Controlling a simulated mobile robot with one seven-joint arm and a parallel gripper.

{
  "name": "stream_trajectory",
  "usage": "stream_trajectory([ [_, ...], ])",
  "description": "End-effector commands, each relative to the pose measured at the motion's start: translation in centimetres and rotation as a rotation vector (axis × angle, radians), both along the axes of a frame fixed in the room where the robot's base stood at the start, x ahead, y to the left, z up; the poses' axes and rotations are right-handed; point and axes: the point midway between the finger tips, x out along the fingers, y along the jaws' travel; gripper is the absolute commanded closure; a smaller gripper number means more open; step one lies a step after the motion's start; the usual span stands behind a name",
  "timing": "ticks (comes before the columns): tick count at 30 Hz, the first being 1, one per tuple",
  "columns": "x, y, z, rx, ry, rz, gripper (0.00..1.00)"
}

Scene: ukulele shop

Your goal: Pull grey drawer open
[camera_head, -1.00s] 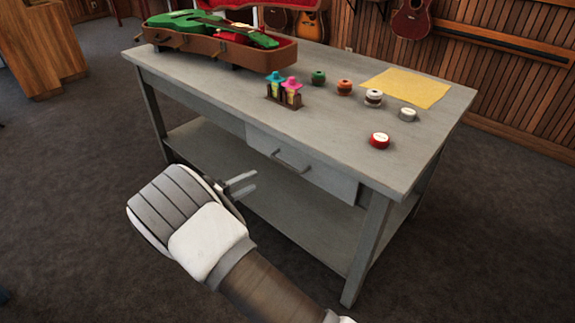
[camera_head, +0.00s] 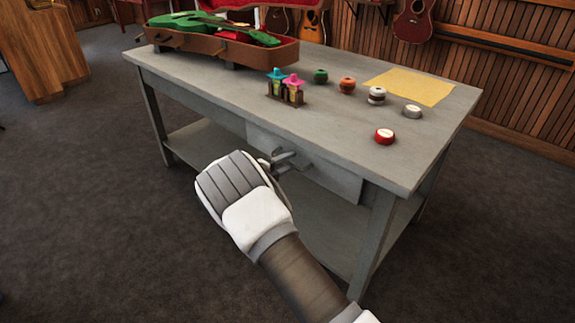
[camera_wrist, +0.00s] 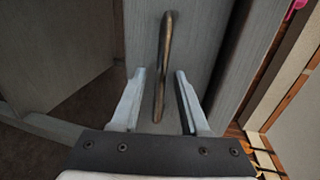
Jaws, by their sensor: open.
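The grey drawer (camera_head: 333,178) sits under the top of the grey table, its front face toward me, and looks shut. In the head view my gripper (camera_head: 284,160) is in front of the drawer's left part and hides most of the handle. In the wrist view the dark metal bar handle (camera_wrist: 164,65) stands out from the drawer front (camera_wrist: 190,40). My open gripper (camera_wrist: 157,100) has one finger on each side of the handle's near end. I cannot tell whether either finger touches it; gaps show on both sides.
On the grey table top (camera_head: 340,130) stand a green ukulele in a brown case (camera_head: 220,45), small bottles with hats (camera_head: 286,88), several round tins and a yellow cloth (camera_head: 411,86). A lower shelf (camera_head: 320,220) and table leg (camera_head: 372,245) are near my arm.

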Motion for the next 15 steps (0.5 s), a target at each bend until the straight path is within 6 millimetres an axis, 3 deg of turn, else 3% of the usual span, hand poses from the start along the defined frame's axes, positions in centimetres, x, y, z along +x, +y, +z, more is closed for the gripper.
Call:
stream_trajectory([
  [6, 0.02, -0.01, 0.02, 0.0, 0.0, 0.0, 0.55],
  [14, 0.0, 0.0, 0.01, 0.0, 0.0, 0.0, 1.0],
  [15, 0.0, 0.0, 0.01, 0.0, 0.0, 0.0, 1.0],
])
